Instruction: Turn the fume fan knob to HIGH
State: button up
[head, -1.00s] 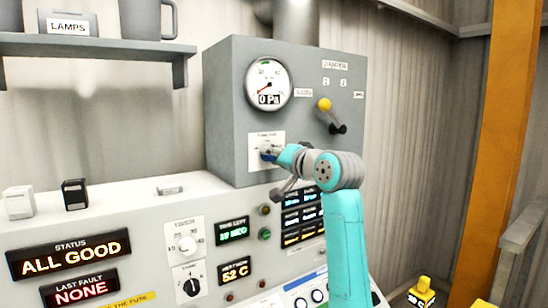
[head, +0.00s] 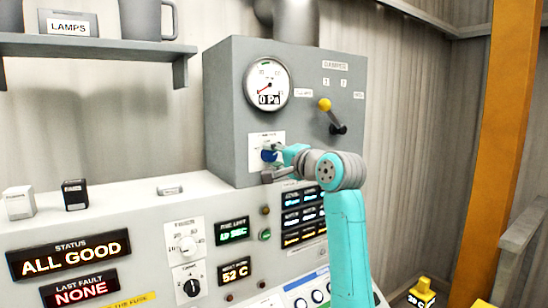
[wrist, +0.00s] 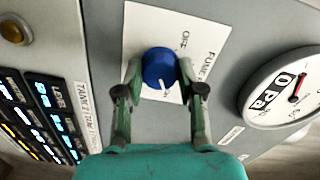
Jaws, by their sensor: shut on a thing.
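The fume fan knob (wrist: 160,66) is a round blue knob on a white label plate (wrist: 203,42) in the wrist view. A pale mark shows at the knob's lower edge, too unclear to read as a setting. My gripper (wrist: 160,76) has one finger on each side of the knob and is shut on it. In the head view, my gripper (head: 276,154) reaches the knob on the front of the grey box (head: 225,110), partly covering it.
A gauge (head: 266,83) above the knob reads 0 Pa. A yellow-tipped lever (head: 325,105) is up and right of my gripper. The sloped console (head: 140,220) below carries dials and lit displays. A shelf (head: 100,48) hangs at upper left.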

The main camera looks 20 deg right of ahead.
dwell(0.3)
jog(key=o, duration=1.2)
jog(key=shift+c, duration=0.2)
jog(key=v, duration=1.2)
